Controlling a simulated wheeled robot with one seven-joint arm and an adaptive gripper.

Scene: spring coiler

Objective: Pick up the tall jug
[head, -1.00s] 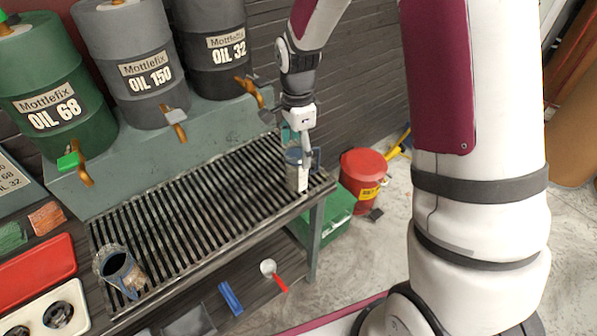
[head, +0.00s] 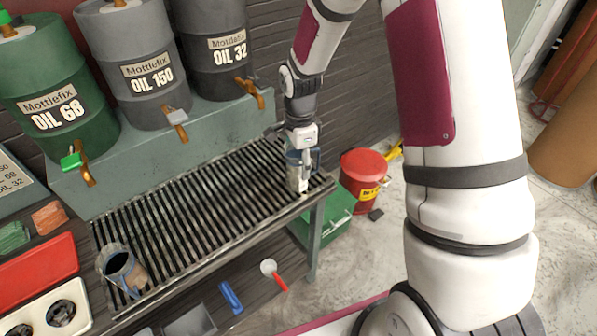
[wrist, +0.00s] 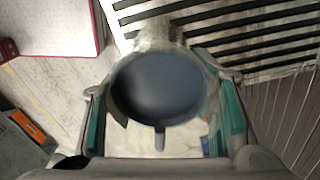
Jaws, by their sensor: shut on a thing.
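The tall jug (head: 294,174) stands upright near the right end of the slatted grate (head: 190,215), a grey-blue vessel with a white patch low on its front. In the wrist view I look down on its round dark mouth (wrist: 160,88), which sits between the two fingers. My gripper (head: 302,160) is around the jug from above, shut on it with one finger on each side. In the wrist view the green finger pads of my gripper (wrist: 163,120) flank the rim. The jug's far side is hidden in the head view.
A second, shorter jug (head: 120,264) stands at the grate's left end. Drums of oil with taps, such as the dark OIL 32 drum (head: 218,75), stand behind the grate. A red bin (head: 362,172) and a green crate (head: 335,212) are on the floor at right. The grate's middle is clear.

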